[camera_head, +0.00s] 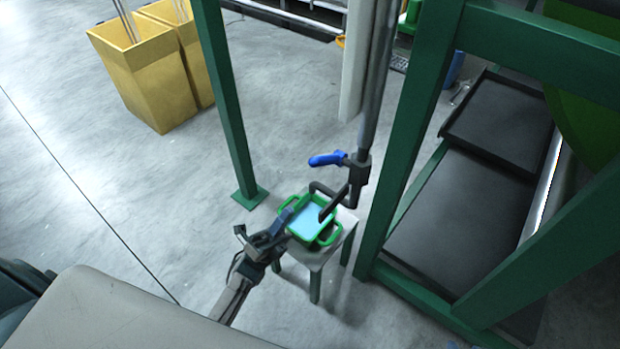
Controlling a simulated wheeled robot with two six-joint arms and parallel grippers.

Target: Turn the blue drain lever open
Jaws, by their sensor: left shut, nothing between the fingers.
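The blue drain lever (327,159) sticks out to the left from a dark valve (357,168) on a vertical grey pipe (378,75). A bent dark spout hangs below the valve over a green tray (329,239) with light blue inside. My left gripper (288,213) is shut and empty. It appears below and left of the lever, apart from it, overlapping the tray's left edge in the picture; I cannot tell whether it touches the tray. My right gripper is not in view.
The tray stands on a small grey stool (316,258). Green frame posts (228,100) stand left and right of the pipe. Black platforms (462,220) lie at the right. Yellow bins (150,80) stand at the back left. The floor on the left is clear.

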